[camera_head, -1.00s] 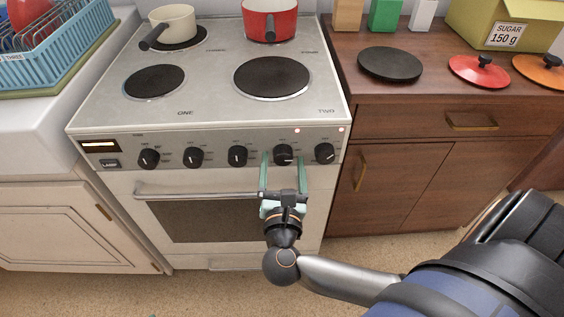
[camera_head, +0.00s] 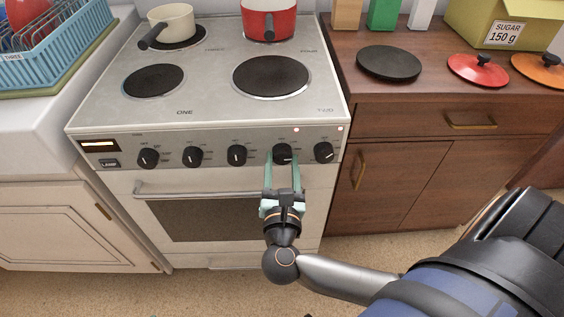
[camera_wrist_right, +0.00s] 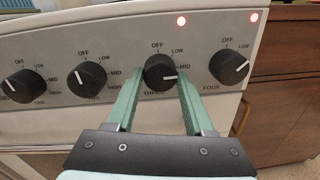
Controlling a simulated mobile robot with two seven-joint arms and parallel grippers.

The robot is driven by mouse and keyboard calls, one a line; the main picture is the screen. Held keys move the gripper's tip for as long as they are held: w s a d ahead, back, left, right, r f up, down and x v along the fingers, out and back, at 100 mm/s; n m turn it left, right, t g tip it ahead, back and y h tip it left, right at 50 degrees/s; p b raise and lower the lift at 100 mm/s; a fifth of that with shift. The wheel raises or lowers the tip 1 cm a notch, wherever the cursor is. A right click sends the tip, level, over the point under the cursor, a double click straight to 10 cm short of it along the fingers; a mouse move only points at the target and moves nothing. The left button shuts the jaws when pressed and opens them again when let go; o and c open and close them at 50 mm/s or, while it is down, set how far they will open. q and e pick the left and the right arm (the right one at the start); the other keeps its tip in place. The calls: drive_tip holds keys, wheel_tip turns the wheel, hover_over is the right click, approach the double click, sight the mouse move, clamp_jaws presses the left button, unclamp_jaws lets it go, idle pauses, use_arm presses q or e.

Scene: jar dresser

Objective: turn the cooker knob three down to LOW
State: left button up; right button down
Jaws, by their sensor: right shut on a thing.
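Knob three (camera_head: 282,153) is black and round, second from the right on the cooker's front panel. In the right wrist view its label "THREE" is partly hidden beside the knob (camera_wrist_right: 160,70). Its white pointer mark points right and slightly down, past LOW, which is printed at its upper right. My right gripper (camera_head: 282,160) has its green fingers shut on the knob's two sides; in the wrist view the fingertips (camera_wrist_right: 160,82) sit left and right of it. My left gripper is not in view.
Knob FOUR (camera_wrist_right: 229,67) is close on the right, another knob (camera_wrist_right: 87,76) on the left. A cream pan (camera_head: 172,20) and a red pot (camera_head: 270,18) stand on the back burners. The oven handle (camera_head: 190,194) runs below.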

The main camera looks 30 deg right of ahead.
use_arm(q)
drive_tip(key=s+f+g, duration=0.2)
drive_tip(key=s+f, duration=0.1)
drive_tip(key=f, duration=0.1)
use_arm(e)
drive_tip(key=shift+r+n+p, duration=0.1)
drive_tip(key=shift+n+p, duration=0.25)
drive_tip(key=shift+n, duration=0.15)
drive_tip(key=shift+d+n+p, duration=0.1)
drive_tip(key=shift+n+p, duration=0.2)
drive_tip(key=n+p, duration=0.4)
drive_tip(key=n, duration=0.2)
use_arm(q)
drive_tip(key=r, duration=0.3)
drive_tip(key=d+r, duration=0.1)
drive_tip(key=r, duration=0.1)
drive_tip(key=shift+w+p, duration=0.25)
drive_tip(key=shift+p, duration=0.15)
use_arm(e)
drive_tip(key=shift+n, duration=0.5)
drive_tip(key=shift+c, duration=1.4)
unclamp_jaws()
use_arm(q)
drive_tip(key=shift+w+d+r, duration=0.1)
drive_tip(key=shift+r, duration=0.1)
